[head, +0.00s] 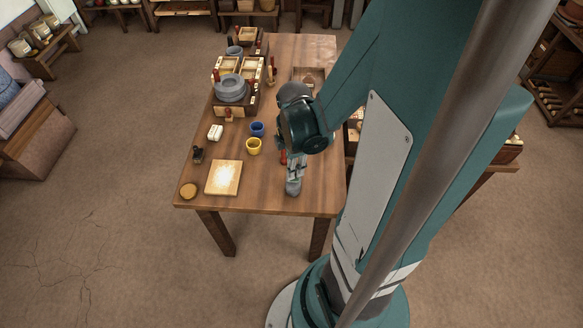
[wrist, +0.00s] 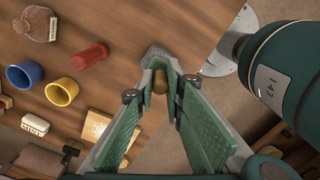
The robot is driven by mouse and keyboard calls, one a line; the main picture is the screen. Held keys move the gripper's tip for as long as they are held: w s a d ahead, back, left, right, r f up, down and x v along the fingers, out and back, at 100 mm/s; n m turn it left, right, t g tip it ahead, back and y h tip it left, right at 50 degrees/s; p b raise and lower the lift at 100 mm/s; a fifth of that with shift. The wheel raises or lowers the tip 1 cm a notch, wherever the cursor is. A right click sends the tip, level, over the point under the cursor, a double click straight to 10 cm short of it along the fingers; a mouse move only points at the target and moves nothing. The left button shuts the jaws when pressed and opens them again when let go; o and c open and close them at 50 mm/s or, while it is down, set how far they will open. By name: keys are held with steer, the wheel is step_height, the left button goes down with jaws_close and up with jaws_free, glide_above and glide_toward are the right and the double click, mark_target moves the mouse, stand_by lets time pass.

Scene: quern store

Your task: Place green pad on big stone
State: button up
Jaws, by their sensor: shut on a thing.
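My gripper (head: 294,172) is low over the near right part of the table, and its two green-padded fingers (wrist: 159,75) show in the wrist view. It is shut on a grey stone-like tool (head: 293,187) with a brown wooden handle (wrist: 160,80). The tool's grey head (wrist: 156,57) is just past the fingertips; I cannot tell whether it touches the table. A big round grey stone (head: 232,90) sits at the far left of the table among wooden boxes. I see no separate green pad.
A pale board (head: 223,178), tan disc (head: 189,190), dark stamp (head: 197,154) and white block (head: 215,132) lie farther left. The near right tabletop (head: 325,195) is clear.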

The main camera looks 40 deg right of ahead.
steer(key=shift+f, duration=0.3)
steer(key=shift+f, duration=0.2)
steer(key=o, duration=0.8)
steer(key=shift+r, duration=0.2)
steer(key=shift+r+p, duration=1.55)
steer(key=shift+r, duration=4.45)
